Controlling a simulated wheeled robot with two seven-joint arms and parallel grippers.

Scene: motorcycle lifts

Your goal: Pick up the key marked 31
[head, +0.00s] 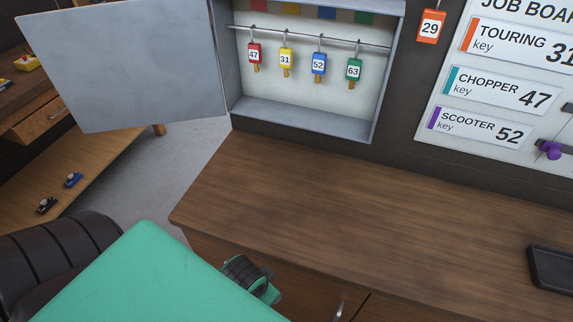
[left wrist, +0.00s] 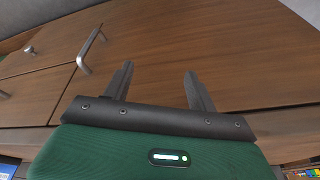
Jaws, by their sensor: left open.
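The key marked 31 (head: 286,59) has a yellow tag and hangs on a rail inside the open grey key cabinet (head: 310,119). It hangs between the red key 47 (head: 254,54) and the blue key 52 (head: 319,65). The green key 63 (head: 354,70) hangs at the right end of the rail. My left gripper (left wrist: 160,80) is open and empty in the left wrist view, in front of wooden drawer fronts and well away from the keys. Its fingers do not show in the head view. My right gripper is in neither view.
The cabinet door (head: 130,65) is swung open to the left. A wooden countertop (head: 370,195) lies below the cabinet, mostly clear, with a black tray (head: 551,268) at right. An orange tag 29 (head: 431,27) hangs beside the job board (head: 505,140), which lists Touring 31.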

